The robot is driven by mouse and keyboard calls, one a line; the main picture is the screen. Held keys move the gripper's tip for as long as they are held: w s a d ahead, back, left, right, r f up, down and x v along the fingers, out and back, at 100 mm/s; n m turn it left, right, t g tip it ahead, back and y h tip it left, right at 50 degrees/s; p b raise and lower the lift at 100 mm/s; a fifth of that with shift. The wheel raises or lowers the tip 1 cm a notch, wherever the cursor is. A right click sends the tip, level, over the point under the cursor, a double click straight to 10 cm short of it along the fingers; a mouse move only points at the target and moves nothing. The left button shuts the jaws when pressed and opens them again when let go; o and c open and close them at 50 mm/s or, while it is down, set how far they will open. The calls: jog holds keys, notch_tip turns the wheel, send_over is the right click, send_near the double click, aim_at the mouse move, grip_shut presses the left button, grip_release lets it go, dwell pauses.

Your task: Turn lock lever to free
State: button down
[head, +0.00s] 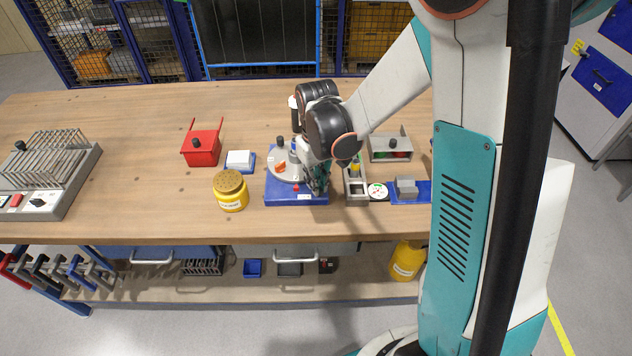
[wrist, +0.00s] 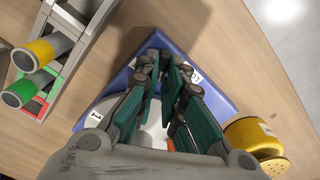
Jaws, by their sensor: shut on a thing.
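The rotary jig has a blue base (head: 278,192) with a light grey round plate (head: 287,176) on it, near the middle of the bench. An orange-red piece (head: 280,167) and a black knob (head: 280,141) are on the plate. A small red knob (head: 295,187) is at the base's front. My gripper (head: 319,188) points down at the base's right side, and in the wrist view its green-padded fingers (wrist: 168,72) reach over the blue base (wrist: 212,75). It is shut on what seems to be the lock lever, which the fingers hide. The lever's position cannot be read.
A yellow container (head: 230,190) and a white block on a blue holder (head: 239,160) stand left of the jig, with a red box (head: 202,147) beyond. A grey tray (head: 355,185) stands close on the right. The bench front is clear.

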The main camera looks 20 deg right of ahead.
jog(key=m, duration=0.5)
jog(key=shift+d+m, duration=0.2)
jog(key=shift+m, duration=0.2)
dwell(0.4)
jog(key=c, duration=1.7)
grip_release()
jog(key=shift+r, duration=0.15)
notch_tip(320, 180, up, 12)
jog(key=s+r+n+t, duration=0.1)
jog(key=s+r+t, duration=0.2)
jog(key=s, duration=0.5)
jog(key=s+r+n+t, duration=0.2)
jog(key=s+r+t, duration=0.1)
jog(key=s, duration=0.5)
jog(key=shift+a+t, duration=0.15)
jog(key=shift+t, duration=0.45)
